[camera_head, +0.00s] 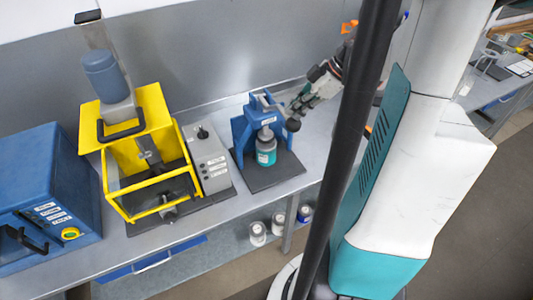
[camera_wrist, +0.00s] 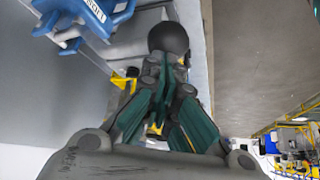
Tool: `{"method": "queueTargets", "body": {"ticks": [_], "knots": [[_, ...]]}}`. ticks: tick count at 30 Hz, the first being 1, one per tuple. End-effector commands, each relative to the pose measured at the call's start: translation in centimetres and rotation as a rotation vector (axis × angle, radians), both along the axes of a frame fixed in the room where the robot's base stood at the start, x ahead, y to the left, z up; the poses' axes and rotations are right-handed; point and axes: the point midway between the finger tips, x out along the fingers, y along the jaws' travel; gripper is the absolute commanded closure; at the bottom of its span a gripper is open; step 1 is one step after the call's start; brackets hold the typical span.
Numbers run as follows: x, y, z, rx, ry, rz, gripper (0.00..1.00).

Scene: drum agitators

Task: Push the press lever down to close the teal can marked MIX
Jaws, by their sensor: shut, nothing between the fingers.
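The can with a teal band (camera_head: 266,149) stands upright on the dark base of the blue press (camera_head: 240,130), under its head. I cannot read its label or tell how its lid sits. The press lever ends in a black ball knob (camera_head: 293,125), which sticks out right of the can; the knob also shows in the wrist view (camera_wrist: 168,38). My gripper (camera_head: 298,107) is just above and beside the knob. In the wrist view its fingers (camera_wrist: 166,72) are shut and empty, with the tips at the knob; I cannot tell if they touch.
A yellow-framed machine (camera_head: 150,165) and a grey control box (camera_head: 207,160) stand left of the press. A blue cabinet (camera_head: 50,190) is at the far left. Several small cans (camera_head: 258,233) sit below the bench (camera_head: 225,215). A dark pole crosses the head view.

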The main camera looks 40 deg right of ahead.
Motion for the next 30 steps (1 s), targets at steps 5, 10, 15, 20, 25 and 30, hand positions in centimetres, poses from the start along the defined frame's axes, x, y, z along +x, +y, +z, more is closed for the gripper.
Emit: {"method": "queueTargets", "body": {"ticks": [5, 10, 15, 20, 25, 30], "knots": [[-0.1, 0.0, -0.8, 0.0, 0.0, 0.0, 1.0], [-0.3, 0.1, -1.4, 0.0, 0.0, 0.0, 1.0], [-0.4, 0.1, -1.8, 0.0, 0.0, 0.0, 1.0], [-0.4, 0.1, -1.7, 0.0, 0.0, 0.0, 1.0], [-0.4, 0.1, -1.8, 0.0, 0.0, 0.0, 1.0], [-0.4, 0.1, -2.2, 0.0, 0.0, 0.0, 1.0]]}}
